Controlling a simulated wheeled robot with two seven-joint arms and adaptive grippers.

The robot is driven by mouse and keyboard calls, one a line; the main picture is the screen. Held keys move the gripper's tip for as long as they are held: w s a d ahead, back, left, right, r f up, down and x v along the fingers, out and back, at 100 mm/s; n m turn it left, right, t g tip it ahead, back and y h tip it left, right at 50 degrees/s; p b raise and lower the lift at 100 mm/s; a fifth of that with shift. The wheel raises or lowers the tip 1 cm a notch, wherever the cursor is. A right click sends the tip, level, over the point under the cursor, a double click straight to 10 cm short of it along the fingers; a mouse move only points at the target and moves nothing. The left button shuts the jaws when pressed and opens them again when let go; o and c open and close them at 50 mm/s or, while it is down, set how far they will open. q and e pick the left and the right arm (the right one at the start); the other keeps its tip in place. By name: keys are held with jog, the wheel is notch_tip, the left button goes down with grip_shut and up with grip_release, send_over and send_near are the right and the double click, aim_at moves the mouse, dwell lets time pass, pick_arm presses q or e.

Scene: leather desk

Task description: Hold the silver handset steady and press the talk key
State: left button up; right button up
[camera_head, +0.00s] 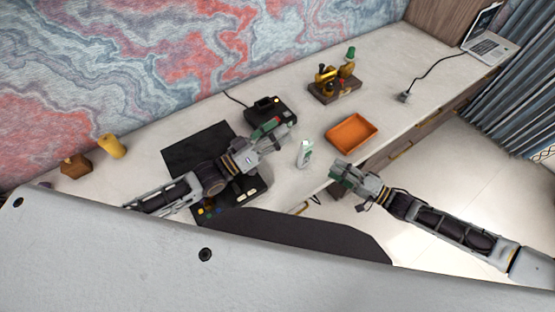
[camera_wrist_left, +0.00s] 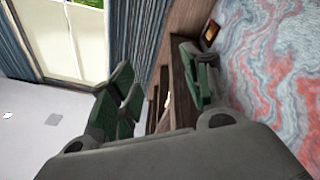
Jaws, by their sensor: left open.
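The silver handset (camera_head: 305,153) is a small, pale, upright-looking block with green marks on the light desk, near its front edge. Its keys are too small to make out. My left gripper (camera_head: 278,128) is open, to the left of the handset and above the desk, apart from it. Its green-padded fingers also show spread in the left wrist view (camera_wrist_left: 157,78), with no handset visible between them. My right gripper (camera_head: 344,174) is to the right of the handset, by the desk's front edge, apart from it; its finger gap is unclear.
An orange tray (camera_head: 352,132) lies right of the handset. A black corded device (camera_head: 268,109) stands behind my left gripper. A wooden stand with brass parts (camera_head: 335,88), a laptop (camera_head: 490,46) and a yellow cylinder (camera_head: 112,146) are farther off. A black mat (camera_head: 190,150) lies left.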

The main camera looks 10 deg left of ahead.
pick_arm(q)
jog(key=f, duration=0.1)
jog(key=m+g+y, duration=0.1)
jog(key=m+g, duration=0.1)
jog(key=m, duration=0.4)
send_near(302, 147)
jog(key=shift+w+d, duration=0.1)
jog(key=shift+w, duration=0.05)
jog(key=shift+w+d, duration=0.1)
jog(key=shift+w, duration=0.05)
jog(key=shift+x, duration=5.85)
jog(key=shift+f, duration=0.1)
grip_shut()
pick_arm(e)
grip_shut()
